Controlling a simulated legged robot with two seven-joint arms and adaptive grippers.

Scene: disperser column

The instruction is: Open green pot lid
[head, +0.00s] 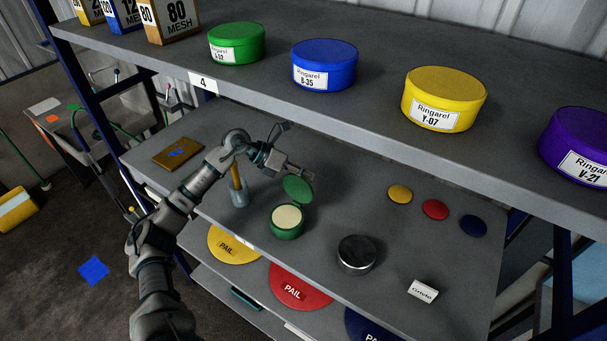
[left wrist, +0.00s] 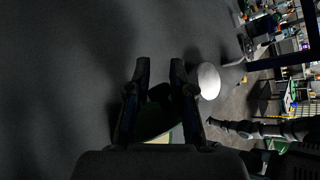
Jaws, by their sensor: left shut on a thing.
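The green pot (head: 287,224) stands on the middle shelf, with pale cream contents showing in its mouth. Its green lid (head: 298,189) is raised and tilted back at the pot's far side. My left gripper (head: 302,172) is at the top edge of the lid, shut on it. In the left wrist view the two dark fingers (left wrist: 159,72) stand on either side of the dark green lid (left wrist: 152,118). Part of the pot's cream mouth shows below the lid there. My right gripper is not in view.
A grey holder (head: 239,196) with a yellow handle stands left of the pot. A dark metal tin (head: 357,254) and a white labelled block (head: 423,291) are to its right. Yellow, red and blue discs (head: 435,209) lie farther back. The upper shelf (head: 380,125) overhangs, holding coloured tubs.

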